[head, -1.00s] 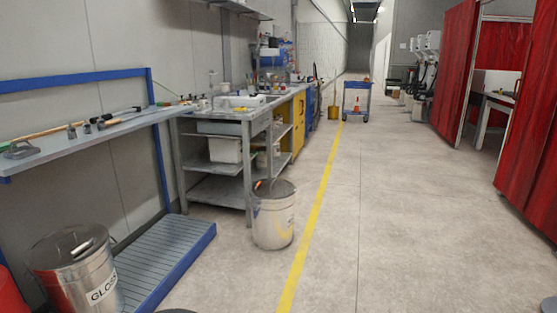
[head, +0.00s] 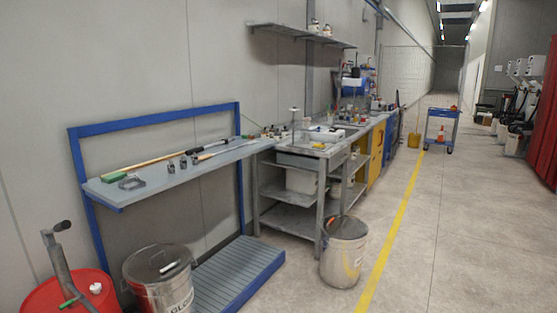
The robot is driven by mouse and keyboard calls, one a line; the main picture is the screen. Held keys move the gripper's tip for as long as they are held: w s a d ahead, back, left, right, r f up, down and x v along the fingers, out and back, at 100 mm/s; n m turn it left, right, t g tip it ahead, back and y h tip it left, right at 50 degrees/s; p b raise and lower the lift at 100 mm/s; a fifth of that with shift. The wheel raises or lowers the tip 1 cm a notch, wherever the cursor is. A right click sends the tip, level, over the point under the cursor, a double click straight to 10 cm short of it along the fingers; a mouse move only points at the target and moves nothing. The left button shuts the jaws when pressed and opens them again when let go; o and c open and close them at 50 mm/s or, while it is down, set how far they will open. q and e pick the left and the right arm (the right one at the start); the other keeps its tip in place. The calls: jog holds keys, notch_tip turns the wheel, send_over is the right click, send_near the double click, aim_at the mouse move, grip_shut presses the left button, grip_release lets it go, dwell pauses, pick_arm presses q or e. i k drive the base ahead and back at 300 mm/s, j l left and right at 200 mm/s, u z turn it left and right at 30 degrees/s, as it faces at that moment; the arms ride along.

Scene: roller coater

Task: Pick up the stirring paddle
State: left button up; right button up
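Several long tools lie on the grey shelf (head: 205,166) of a blue-framed stand at the left in the head view. One has a pale wooden shaft (head: 149,162) with a green end (head: 114,176). Another is a dark-gripped tool (head: 208,146) behind it, and a further thin stick (head: 222,148) lies nearer the right end. I cannot tell which of these, if any, is the stirring paddle. Neither of my grippers is in view.
A red drum (head: 85,291) with a pump and a lidded metal bin (head: 146,262) stand before the stand's blue-edged platform (head: 235,279). Another metal bin (head: 343,254) stands by the workbench (head: 299,160). The floor right of the yellow line is clear up to a blue cart (head: 440,130).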

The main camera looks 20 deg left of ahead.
aim_at(207, 157)
jog(key=u, duration=0.9)
